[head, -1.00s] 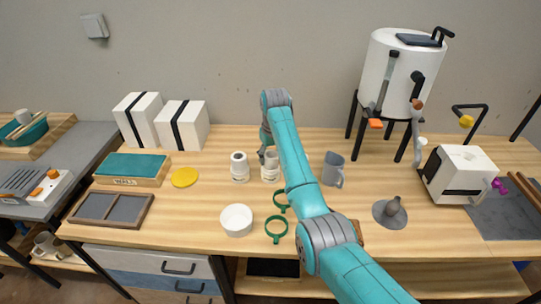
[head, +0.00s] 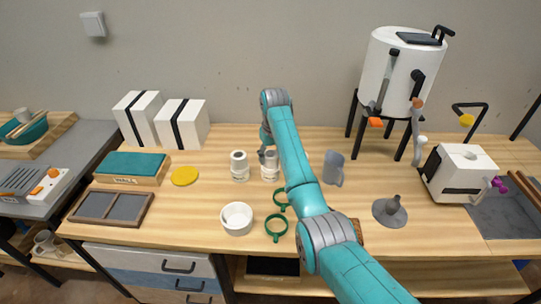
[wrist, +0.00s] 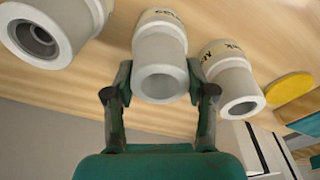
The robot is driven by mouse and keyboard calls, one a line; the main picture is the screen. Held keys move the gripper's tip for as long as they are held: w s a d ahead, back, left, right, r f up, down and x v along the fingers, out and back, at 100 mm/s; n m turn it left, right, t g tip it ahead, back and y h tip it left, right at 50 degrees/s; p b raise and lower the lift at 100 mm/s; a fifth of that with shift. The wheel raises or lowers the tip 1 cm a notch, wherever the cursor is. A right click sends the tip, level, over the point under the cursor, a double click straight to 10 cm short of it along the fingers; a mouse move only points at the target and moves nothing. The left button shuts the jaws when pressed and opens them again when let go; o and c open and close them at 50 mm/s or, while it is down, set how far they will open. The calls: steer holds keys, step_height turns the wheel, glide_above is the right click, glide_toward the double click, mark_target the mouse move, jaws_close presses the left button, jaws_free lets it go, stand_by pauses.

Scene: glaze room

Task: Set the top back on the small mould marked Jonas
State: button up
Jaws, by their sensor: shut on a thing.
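Small pale moulds stand in a row in the wrist view. The middle mould (wrist: 158,22) has dark lettering on its white lower band, upside down here; it looks like Jonas but is partly cut off. My gripper (wrist: 160,78) is shut on the grey upper part (wrist: 160,52) of this mould, one finger on each side, its round opening facing the camera. I cannot tell whether this part is fully seated. In the head view the middle mould (head: 270,175) stands right of another mould (head: 240,168), and my arm hides most of the gripper.
Marked moulds stand close on both sides, one at the left (wrist: 70,22) and one at the right (wrist: 228,72) in the wrist view. A white bowl (head: 237,226), green rings (head: 277,238) and a grey mug (head: 333,168) are nearby. A yellow disc (head: 185,176) lies at the left.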

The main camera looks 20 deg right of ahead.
steer(key=o, duration=1.7)
steer(key=shift+r, duration=4)
